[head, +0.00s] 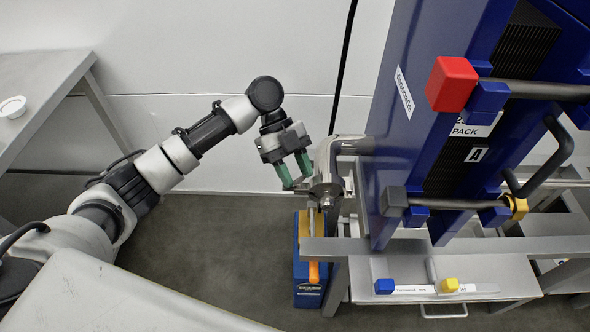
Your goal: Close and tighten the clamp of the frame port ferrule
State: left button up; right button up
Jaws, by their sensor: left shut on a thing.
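The frame port ferrule with its metal clamp (325,192) sits at the end of a bent steel pipe (352,145) on the left side of the blue frame. My left gripper (296,178) has green fingertips and reaches it from the left. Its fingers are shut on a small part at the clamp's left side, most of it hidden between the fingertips. I cannot tell whether the clamp's halves are fully together. My right gripper is not in view.
The blue plate pack frame (420,100) stands at right, with a red block (451,83) and a black handle (545,160) sticking out. A blue box (308,275) stands on the floor below the clamp. A steel shelf (400,268) carries small blue and yellow blocks. A grey table (40,90) is at far left.

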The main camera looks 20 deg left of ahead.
pick_arm(q)
jog(key=o, duration=0.9)
jog(key=shift+o, duration=0.2)
